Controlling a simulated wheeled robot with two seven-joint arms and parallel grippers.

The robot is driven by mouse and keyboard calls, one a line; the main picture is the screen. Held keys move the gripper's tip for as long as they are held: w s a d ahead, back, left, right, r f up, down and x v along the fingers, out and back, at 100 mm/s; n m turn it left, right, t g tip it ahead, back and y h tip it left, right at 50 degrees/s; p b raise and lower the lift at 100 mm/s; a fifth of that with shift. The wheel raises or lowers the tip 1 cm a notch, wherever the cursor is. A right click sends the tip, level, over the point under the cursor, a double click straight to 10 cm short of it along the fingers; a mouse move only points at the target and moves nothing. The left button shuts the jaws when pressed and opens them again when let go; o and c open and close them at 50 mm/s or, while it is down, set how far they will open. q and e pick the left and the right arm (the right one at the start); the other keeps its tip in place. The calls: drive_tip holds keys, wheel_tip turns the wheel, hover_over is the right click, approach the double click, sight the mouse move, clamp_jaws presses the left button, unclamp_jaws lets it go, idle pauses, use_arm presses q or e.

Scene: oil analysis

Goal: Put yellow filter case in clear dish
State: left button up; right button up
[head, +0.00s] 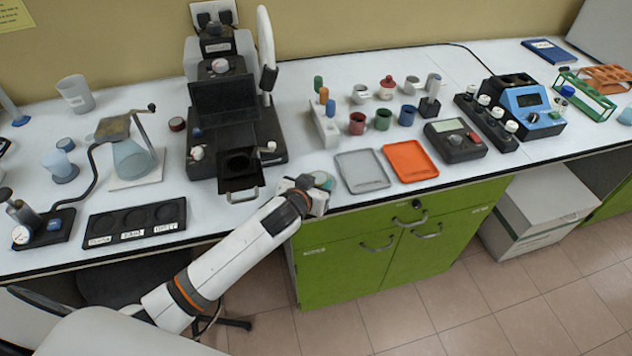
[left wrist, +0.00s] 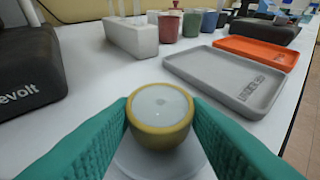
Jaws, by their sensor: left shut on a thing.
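The yellow filter case (left wrist: 160,138) is a small round yellow cup with a pale, whitish top. It sits between the teal fingers of my left gripper (left wrist: 160,125), which is shut on it, in the left wrist view. A clear dish (left wrist: 198,166) shows as a pale translucent round edge beneath and around the case. The case hides most of the dish, and I cannot tell whether the two touch. In the head view my left gripper (head: 318,183) is low at the table's front edge, left of the grey tray, and hides the case. My right gripper is not in view.
A grey tray (head: 361,171) and an orange tray (head: 409,161) lie right of my left gripper. A black microscope-like instrument (head: 236,135) stands to its left. A white holder block (left wrist: 130,37) and several coloured cups stand behind. The table's front edge is close.

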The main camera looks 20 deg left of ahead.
use_arm(q)
drive_tip(key=o, duration=0.7)
drive_tip(key=shift+f, duration=0.1)
drive_tip(key=shift+r, duration=0.2)
drive_tip(key=v, duration=1.2)
drive_tip(key=shift+b, duration=0.3)
